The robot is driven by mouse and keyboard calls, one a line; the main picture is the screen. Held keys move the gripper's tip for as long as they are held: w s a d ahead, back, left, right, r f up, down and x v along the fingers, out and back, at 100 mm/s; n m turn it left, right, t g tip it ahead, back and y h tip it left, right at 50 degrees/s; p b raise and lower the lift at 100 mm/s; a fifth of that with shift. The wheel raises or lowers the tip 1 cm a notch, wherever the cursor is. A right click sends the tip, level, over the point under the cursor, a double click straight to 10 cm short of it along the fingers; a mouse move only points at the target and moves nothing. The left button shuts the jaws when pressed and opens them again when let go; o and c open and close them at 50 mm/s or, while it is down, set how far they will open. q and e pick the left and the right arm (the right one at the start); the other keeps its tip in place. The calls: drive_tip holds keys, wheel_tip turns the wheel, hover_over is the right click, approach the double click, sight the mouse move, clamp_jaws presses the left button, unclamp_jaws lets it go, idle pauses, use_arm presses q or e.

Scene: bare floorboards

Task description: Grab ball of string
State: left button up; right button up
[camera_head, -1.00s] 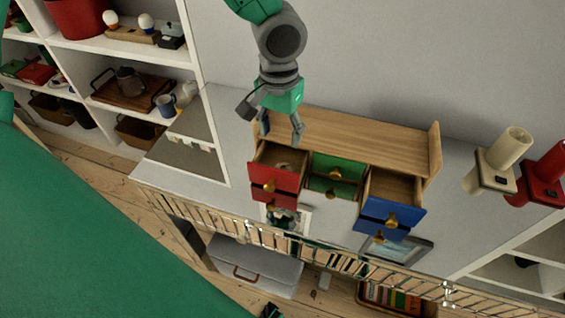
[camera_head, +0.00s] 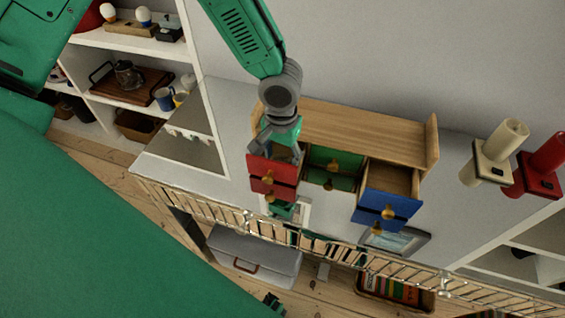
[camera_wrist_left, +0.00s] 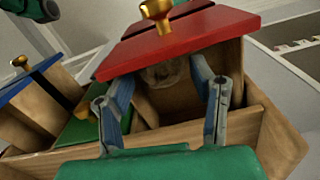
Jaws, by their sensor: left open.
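The ball of string (camera_wrist_left: 165,72) is a pale, beige round thing inside the open red drawer (camera_wrist_left: 185,45), in the left wrist view. It is partly in shadow behind the drawer's red front. In the head view my left gripper covers the inside of this red drawer (camera_head: 273,168), so I cannot make out the ball there. My left gripper (camera_head: 283,152) is at the drawer's opening. In the left wrist view its two fingers (camera_wrist_left: 160,82) are open and spread to either side of the ball. I cannot tell whether they touch it. My right gripper is not clearly in view.
The wooden drawer cabinet (camera_head: 350,135) stands on a grey surface against the wall. Beside the red drawer are a green drawer (camera_head: 333,170) and an open blue drawer (camera_head: 388,205). Cream (camera_head: 500,150) and red (camera_head: 540,170) holders stand at right. A railing (camera_head: 330,250) runs along the front.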

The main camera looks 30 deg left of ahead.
use_arm(q)
wheel_tip(320, 180, down, 2)
drive_tip(key=shift+f, duration=0.1)
drive_tip(key=shift+a, duration=0.1)
drive_tip(key=c, duration=0.9)
